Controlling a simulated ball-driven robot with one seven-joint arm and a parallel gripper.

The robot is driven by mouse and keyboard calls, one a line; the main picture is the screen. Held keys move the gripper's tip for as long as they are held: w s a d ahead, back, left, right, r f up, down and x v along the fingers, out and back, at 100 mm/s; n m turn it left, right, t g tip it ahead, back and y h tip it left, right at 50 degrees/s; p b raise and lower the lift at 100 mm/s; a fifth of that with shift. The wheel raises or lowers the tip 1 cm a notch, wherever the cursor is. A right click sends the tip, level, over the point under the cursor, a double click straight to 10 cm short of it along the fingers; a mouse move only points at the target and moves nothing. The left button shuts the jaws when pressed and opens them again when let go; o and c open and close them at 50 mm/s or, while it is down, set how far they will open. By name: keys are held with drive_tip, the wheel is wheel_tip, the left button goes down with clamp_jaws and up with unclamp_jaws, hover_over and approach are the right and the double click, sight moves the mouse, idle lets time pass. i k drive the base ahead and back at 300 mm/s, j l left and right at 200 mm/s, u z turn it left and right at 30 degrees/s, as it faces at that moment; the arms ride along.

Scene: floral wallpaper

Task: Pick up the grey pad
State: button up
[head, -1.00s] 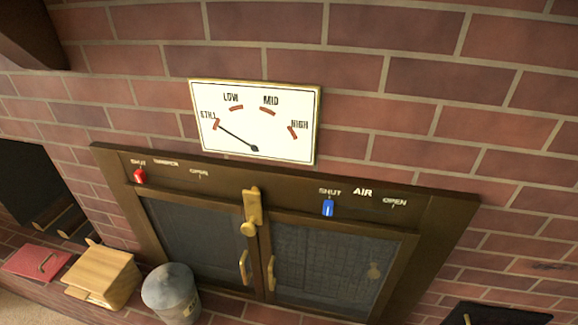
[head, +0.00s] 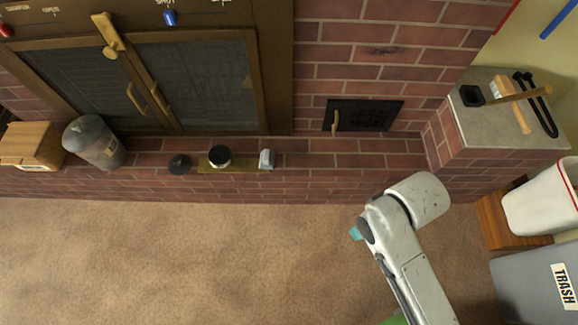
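A small light-grey block (head: 266,158), which may be the grey pad, sits on the brick ledge (head: 330,160) at the right end of a brass plate (head: 240,168). Its exact shape is too small to tell. My white arm shows at the lower right, in front of the ledge and well to the right of the grey block. My gripper is not visible, so its fingers and anything in them cannot be seen.
A black knob-like thing (head: 219,155) is on the brass plate, with a dark disc (head: 180,164) to its left. A grey bucket (head: 94,142) and wooden box (head: 30,146) stand further left. A trash bin (head: 525,285) stands at right. The carpet (head: 180,260) is clear.

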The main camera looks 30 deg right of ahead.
sight(266, 161)
drive_tip(key=i+j, duration=0.3)
drive_tip(key=i, duration=0.2)
drive_tip(key=i+j+u, duration=0.15)
drive_tip(key=i+j, duration=0.2)
drive_tip(key=i, duration=0.15)
